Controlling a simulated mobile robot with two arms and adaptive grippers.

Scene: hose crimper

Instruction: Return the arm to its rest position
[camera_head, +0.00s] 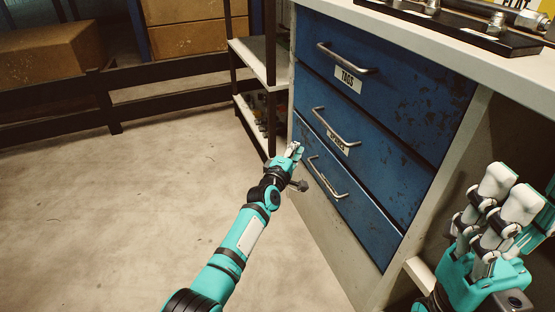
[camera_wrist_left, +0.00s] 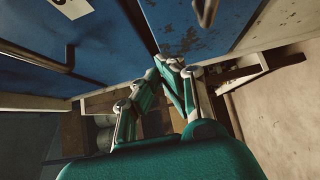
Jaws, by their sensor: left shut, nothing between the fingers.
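My left gripper (camera_head: 293,152) is at the end of the teal arm, in front of the left edge of the blue drawer unit. Its fingers are shut with nothing between them. In the left wrist view its fingers (camera_wrist_left: 168,68) come together close to the blue drawer fronts; I cannot tell whether they touch. My right gripper (camera_head: 508,196) is raised at the lower right of the head view, beside the cabinet. Its white fingertips point up, and I cannot tell whether it is shut.
The blue drawers (camera_head: 385,125) have metal handles and appear closed. The worktop (camera_head: 445,45) above carries a dark tray (camera_head: 450,22) with metal fittings. A shelf rack (camera_head: 262,62) stands left of the cabinet. Cardboard boxes (camera_head: 50,55) sit behind a dark rail. The floor (camera_head: 130,190) at left is clear.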

